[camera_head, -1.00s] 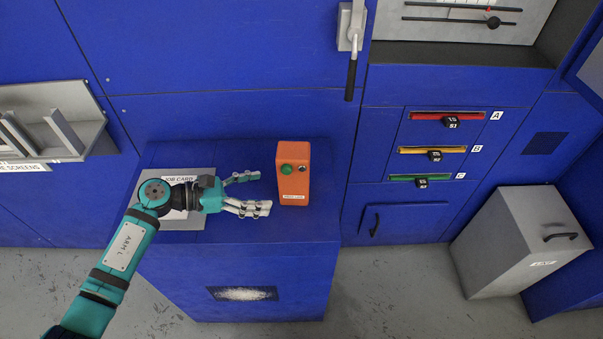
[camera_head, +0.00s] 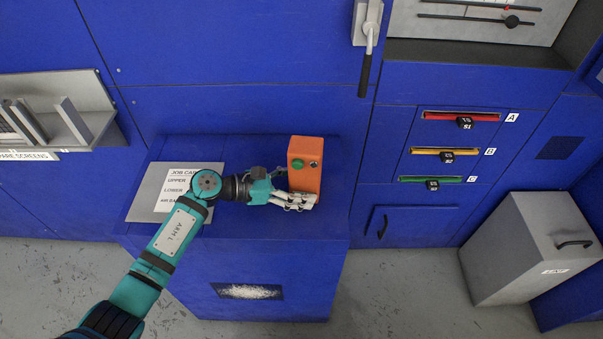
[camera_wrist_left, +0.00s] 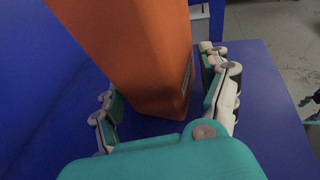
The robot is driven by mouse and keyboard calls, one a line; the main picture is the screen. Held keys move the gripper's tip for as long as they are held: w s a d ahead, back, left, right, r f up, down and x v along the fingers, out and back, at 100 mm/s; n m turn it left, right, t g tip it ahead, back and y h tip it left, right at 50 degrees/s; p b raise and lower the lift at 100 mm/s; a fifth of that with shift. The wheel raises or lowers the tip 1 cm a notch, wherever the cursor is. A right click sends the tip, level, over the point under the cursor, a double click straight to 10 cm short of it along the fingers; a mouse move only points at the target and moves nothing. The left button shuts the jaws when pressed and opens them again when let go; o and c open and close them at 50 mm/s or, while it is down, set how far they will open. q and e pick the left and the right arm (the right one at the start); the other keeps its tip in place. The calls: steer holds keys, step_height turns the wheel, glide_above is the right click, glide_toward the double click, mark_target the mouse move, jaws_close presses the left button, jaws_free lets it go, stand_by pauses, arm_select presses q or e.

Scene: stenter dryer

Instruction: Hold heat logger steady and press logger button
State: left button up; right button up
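The heat logger is an orange upright box (camera_head: 305,158) on the blue cabinet top. In the left wrist view the logger (camera_wrist_left: 140,50) stands between the two spread fingers. A gap shows at the right finger; contact at the left finger is unclear.
A job card plate (camera_head: 145,195) lies left of the logger, under my left arm. A handle lever (camera_head: 366,60) hangs on the panel behind. Red, yellow and green slots (camera_head: 447,152) are at the right. A grey bin (camera_head: 515,245) stands on the floor.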

arm_select(q)
steer(key=shift+c, duration=0.2)
steer(key=c, duration=0.6)
steer(key=shift+c, duration=0.7)
arm_select(e)
steer(key=shift+a, duration=0.3)
jaws_close()
steer(key=shift+d, duration=0.2)
